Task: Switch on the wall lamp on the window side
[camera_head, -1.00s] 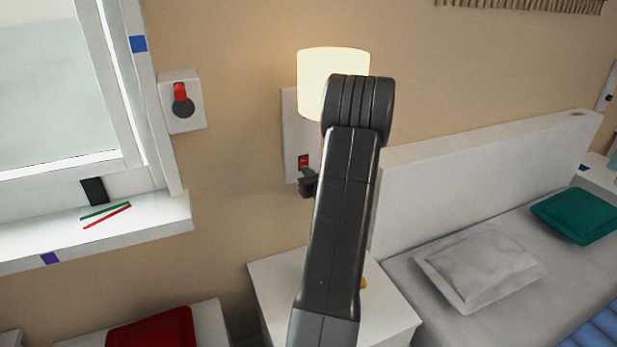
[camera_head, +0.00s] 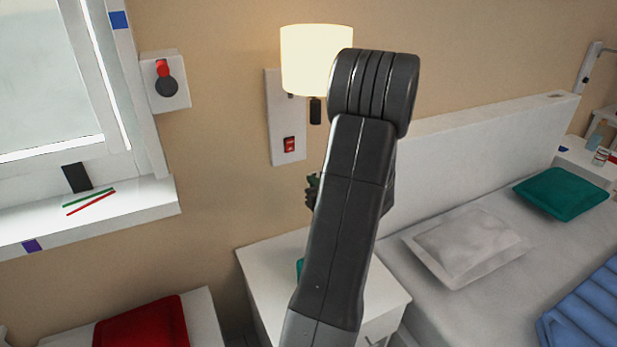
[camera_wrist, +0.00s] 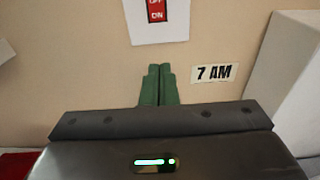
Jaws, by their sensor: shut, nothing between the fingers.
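The wall lamp beside the window has a cream shade (camera_head: 310,60) that glows bright. Its white wall plate (camera_head: 275,125) carries a red rocker switch (camera_head: 289,145). In the wrist view the switch (camera_wrist: 157,10) shows OFF above ON, cut by the top edge. My gripper (camera_head: 313,188) is below and right of the switch in the head view, mostly hidden behind my arm. In the wrist view its green fingers (camera_wrist: 158,72) are together and empty, pointing toward the wall below the plate, apart from the switch.
A white nightstand (camera_head: 262,270) stands below. The bed headboard (camera_head: 480,130) is at right. The window sill (camera_head: 130,212) and another wall plate with a red part (camera_head: 163,68) are at left.

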